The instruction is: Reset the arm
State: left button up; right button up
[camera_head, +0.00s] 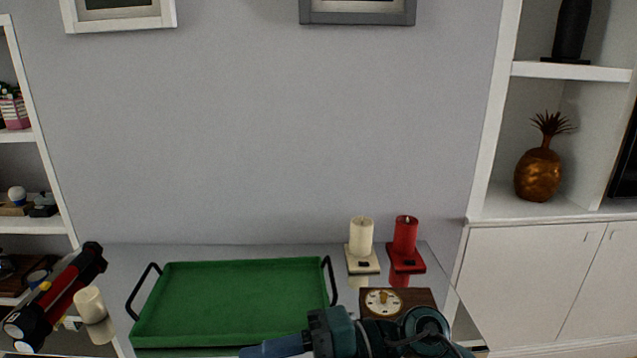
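Neither of my grippers can be made out in the head view, and no arm link of mine is clearly visible. The glossy grey table (240,251) in front of me holds a green tray (235,300) with black handles. A dark teal, tool-like object (335,330) with a blue end lies at the bottom edge, partly cut off. A red and black tool-like object (65,295) lies tilted at the left.
A cream candle (361,236) and a red candle (405,236) stand on square holders behind a brown box with a round dial (385,302). A cream cylinder (90,304) stands at the left. Shelves flank the table; a pineapple ornament (538,175) stands at the right.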

jog(key=w+d+m+t+y, duration=0.2)
jog(key=w+d+m+t, duration=0.1)
jog(key=m+t, duration=0.5)
jog(key=w+d+m+t+y, duration=0.1)
jog(key=w+d+m+t, duration=0.15)
jog(key=m+t, duration=0.55)
jog(key=d+f+m+t+h, duration=0.5)
jog(key=d+f+m+h, duration=0.35)
jog(key=m+h, duration=0.2)
jog(key=s+d+f+m+g+h, duration=0.2)
jog(key=s+f, duration=0.1)
jog(key=f, duration=0.3)
jog(key=s+d+f+m+g+h+p, duration=0.1)
jog(key=s+d+f+m+g, duration=0.1)
jog(key=s+f, duration=0.2)
jog(key=s+d+f+m+g+h, duration=0.2)
jog(key=s+f, duration=0.2)
jog(key=f, duration=0.4)
jog(key=shift+f+g+h, duration=0.35)
jog(key=shift+g, duration=0.05)
jog(key=shift+m, duration=0.25)
